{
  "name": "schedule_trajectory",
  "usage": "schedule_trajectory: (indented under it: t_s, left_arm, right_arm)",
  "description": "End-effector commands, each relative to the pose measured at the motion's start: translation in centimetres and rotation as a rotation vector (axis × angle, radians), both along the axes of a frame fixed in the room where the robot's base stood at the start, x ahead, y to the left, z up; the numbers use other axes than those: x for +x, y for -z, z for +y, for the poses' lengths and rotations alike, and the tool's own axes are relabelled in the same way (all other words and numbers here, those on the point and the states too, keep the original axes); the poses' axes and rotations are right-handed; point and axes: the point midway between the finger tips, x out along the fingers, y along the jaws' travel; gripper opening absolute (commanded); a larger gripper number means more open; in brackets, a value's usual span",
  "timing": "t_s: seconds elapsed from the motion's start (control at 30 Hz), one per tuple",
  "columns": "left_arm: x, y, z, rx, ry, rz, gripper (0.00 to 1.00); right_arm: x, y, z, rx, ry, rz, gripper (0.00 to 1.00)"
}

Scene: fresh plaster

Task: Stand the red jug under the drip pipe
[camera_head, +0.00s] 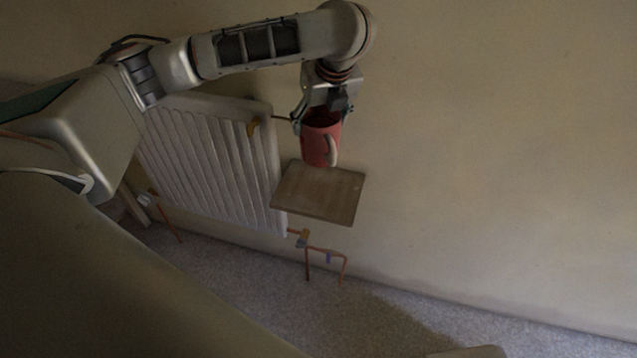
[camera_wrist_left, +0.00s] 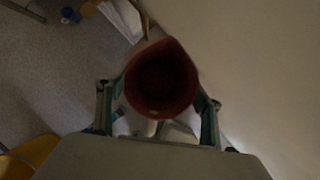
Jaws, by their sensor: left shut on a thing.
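The red jug (camera_head: 318,145) hangs upright below my left gripper (camera_head: 322,110), its pale handle towards the camera. The gripper is shut on it near the rim. The left wrist view looks down into the jug's dark round mouth (camera_wrist_left: 160,82), with the fingers of the left gripper (camera_wrist_left: 157,105) on either side. The jug's base is over the back part of a brown board (camera_head: 318,193); I cannot tell whether it touches. Copper pipes (camera_head: 327,250) run low beside the radiator. Which pipe is the drip pipe is unclear. My right gripper is not in view.
A white radiator (camera_head: 215,165) is on the wall just left of the board. A brass fitting (camera_head: 253,127) with a thin pipe sits at its upper right, close to the jug. The plain wall (camera_head: 500,150) at right is clear. Grey carpet (camera_head: 240,270) lies below.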

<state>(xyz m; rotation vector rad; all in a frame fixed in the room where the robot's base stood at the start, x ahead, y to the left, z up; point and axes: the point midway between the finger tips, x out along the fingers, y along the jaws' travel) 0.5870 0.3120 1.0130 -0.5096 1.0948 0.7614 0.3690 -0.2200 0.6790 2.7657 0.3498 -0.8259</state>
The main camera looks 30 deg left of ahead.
Motion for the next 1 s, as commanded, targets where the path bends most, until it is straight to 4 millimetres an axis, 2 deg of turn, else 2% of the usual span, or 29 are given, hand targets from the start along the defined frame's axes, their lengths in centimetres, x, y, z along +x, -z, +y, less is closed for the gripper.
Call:
schedule_trajectory:
  t_s: [0.03,0.3,0.5,0.63,0.77,1.0]
  left_arm:
    - [0.1,-0.6,0.7,-0.003,0.063,0.002,0.3]
    - [1.2,-2.3,4.0,-0.003,0.402,0.002,0.3]
    - [1.6,-3.0,5.7,-0.001,0.563,0.002,0.3]
    - [1.8,-3.0,6.2,0.0,0.614,0.002,0.3]
    - [1.8,-1.5,6.3,-0.001,0.628,0.004,0.3]
    - [1.7,4.3,6.2,-0.003,0.627,0.006,0.3]
  right_arm:
    - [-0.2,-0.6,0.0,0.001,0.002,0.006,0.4]
    - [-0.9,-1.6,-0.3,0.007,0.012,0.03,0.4]
    - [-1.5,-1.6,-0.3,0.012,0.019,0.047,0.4]
    - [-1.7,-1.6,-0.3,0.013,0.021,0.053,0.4]
    - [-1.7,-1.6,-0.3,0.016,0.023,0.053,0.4]
    - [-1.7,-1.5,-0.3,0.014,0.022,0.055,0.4]
